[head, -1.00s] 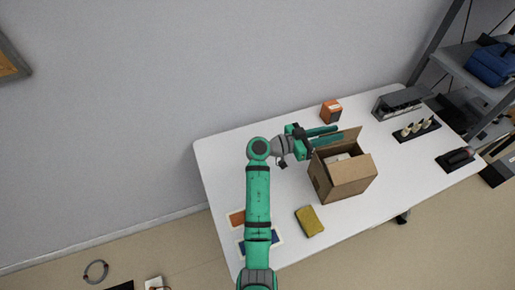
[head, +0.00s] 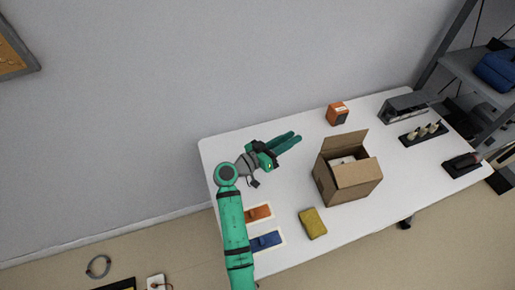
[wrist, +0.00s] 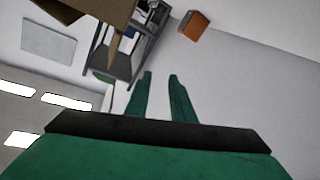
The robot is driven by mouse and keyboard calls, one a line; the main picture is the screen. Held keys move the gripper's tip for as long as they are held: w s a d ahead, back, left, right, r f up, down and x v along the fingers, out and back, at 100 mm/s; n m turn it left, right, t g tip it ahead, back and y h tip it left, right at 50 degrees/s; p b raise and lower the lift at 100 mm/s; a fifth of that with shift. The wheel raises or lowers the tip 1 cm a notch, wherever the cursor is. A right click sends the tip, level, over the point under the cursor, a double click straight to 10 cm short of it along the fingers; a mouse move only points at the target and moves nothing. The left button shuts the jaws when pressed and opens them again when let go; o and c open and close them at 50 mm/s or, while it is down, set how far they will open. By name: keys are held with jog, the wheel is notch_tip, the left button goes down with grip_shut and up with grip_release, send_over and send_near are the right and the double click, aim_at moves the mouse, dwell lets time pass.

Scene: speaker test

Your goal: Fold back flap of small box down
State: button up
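The small cardboard box (head: 348,190) stands on the white table, right of my gripper in the head view. Its back flap (head: 345,144) stands up and leans toward the wall. A front panel (head: 358,173) covers the near part of the opening, and something whitish shows inside. My gripper (head: 297,138) is left of the box, its fingers pointing right and apart from the flap. In the wrist view, my two green fingers (wrist: 160,74) have a narrow gap between them with nothing in it. Brown cardboard (wrist: 88,10) shows at the top left there.
An orange box (head: 337,114) stands at the back of the table; it also shows in the wrist view (wrist: 193,25). A yellow sponge-like block (head: 312,223) lies in front of the cardboard box. A grey case (head: 403,107) and dark trays are at right. The wall is behind.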

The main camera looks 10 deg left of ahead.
jog(key=s+a+f+n+t+y, duration=0.2)
jog(key=a+f+n+y, duration=0.3)
jog(key=a, duration=0.5)
jog(key=shift+s+a+f+n+t+y, duration=0.35)
jog(key=shift+n+t+y, duration=0.45)
jog(key=shift+n+y, duration=0.6)
jog(key=shift+d+r, duration=0.1)
jog(key=shift+r, duration=0.05)
